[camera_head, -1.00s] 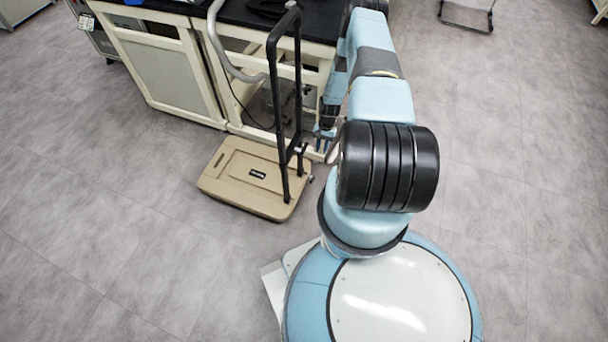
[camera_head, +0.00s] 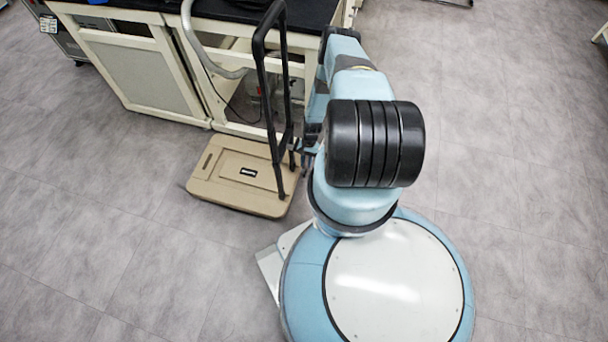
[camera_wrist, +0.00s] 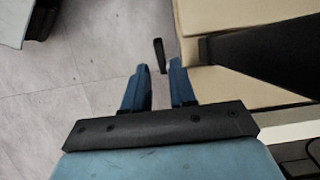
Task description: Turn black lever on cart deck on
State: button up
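The cart has a tan deck (camera_head: 232,188) with a tall black handle frame (camera_head: 266,95) at its right end. In the wrist view the deck (camera_wrist: 225,18) is at the upper right, with a black handle post (camera_wrist: 265,52) crossing it. A small black lever (camera_wrist: 159,54) stands just off the deck's edge. My gripper (camera_wrist: 158,72) has two blue fingers, apart and with nothing between their inner faces. The lever shows just ahead of the gap between the fingertips; I cannot tell its exact depth. In the head view my gripper (camera_head: 306,150) is beside the handle frame, partly hidden by my arm.
A lab bench (camera_head: 145,65) with a black top and cream cabinets stands directly behind the cart. A grey curved tube (camera_head: 195,45) hangs at its front. The grey floor (camera_head: 100,240) is open to the left, front and right.

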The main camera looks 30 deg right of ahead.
aim_at(305, 173)
jog(key=shift+x, duration=3.95)
grip_shut()
